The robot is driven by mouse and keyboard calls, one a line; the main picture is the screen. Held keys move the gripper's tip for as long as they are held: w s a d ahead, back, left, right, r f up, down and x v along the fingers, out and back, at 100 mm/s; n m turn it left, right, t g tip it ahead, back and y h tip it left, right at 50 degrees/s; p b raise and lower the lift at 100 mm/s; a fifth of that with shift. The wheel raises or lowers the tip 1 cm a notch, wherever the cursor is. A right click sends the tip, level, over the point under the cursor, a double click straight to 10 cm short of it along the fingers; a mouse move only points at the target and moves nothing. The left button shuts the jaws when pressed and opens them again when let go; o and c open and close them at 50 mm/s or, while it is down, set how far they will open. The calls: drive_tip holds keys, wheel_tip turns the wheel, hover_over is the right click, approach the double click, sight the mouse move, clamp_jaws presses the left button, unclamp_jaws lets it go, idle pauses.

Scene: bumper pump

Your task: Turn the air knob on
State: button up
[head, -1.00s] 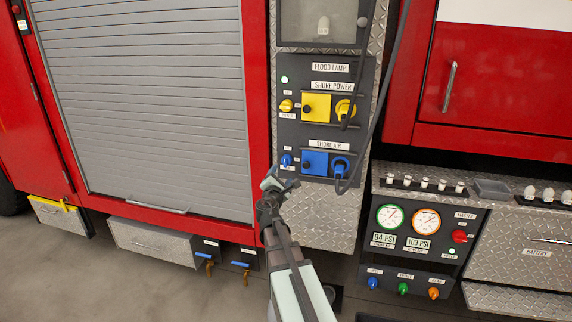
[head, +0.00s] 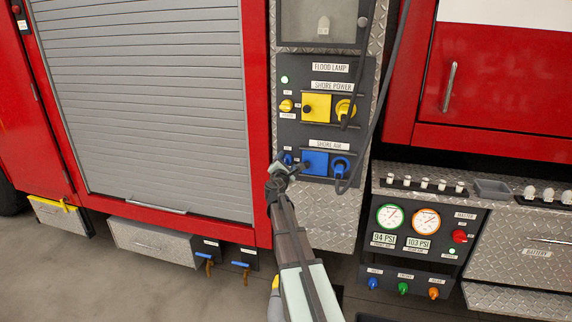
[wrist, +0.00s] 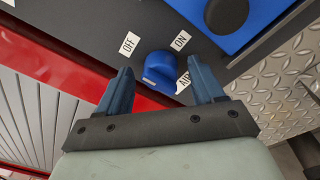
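The blue air knob (wrist: 160,70) sits on the dark panel between an OFF label (wrist: 129,43) and an ON label (wrist: 180,40). An AIR label (wrist: 184,82) is partly hidden beside it. My gripper (wrist: 165,82) is open, with one finger on each side of the knob and gaps visible on both sides, wider on the left. The knob's raised grip slants, and I cannot tell which label it points to. In the head view the knob (head: 287,158) is partly hidden behind my gripper (head: 284,166).
The blue shore air cover (head: 315,162) and a plugged-in blue connector (head: 340,167) are just right of the knob. A dark cable (head: 378,100) hangs down there. The yellow shore power cover (head: 317,107) is above. The red frame edge (wrist: 85,60) is close on the left.

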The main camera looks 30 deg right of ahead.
drive_tip(key=c, duration=1)
drive_tip(key=shift+m, duration=0.4)
drive_tip(key=m, duration=0.3)
drive_tip(key=shift+s+f+m, duration=0.1)
drive_tip(key=shift+f+m, duration=0.1)
drive_tip(key=shift+m, duration=0.2)
drive_tip(key=shift+a+f+m+h, duration=0.15)
drive_tip(key=shift+m+h, duration=0.3)
drive_tip(key=shift+m, duration=3.1)
drive_tip(key=shift+d+f+m+h, duration=0.1)
drive_tip(key=shift+m+h, duration=0.35)
drive_tip(key=shift+m, duration=3.1)
drive_tip(key=shift+w+a, duration=0.1)
drive_tip(key=shift+w, duration=0.1)
drive_tip(key=o, duration=1)
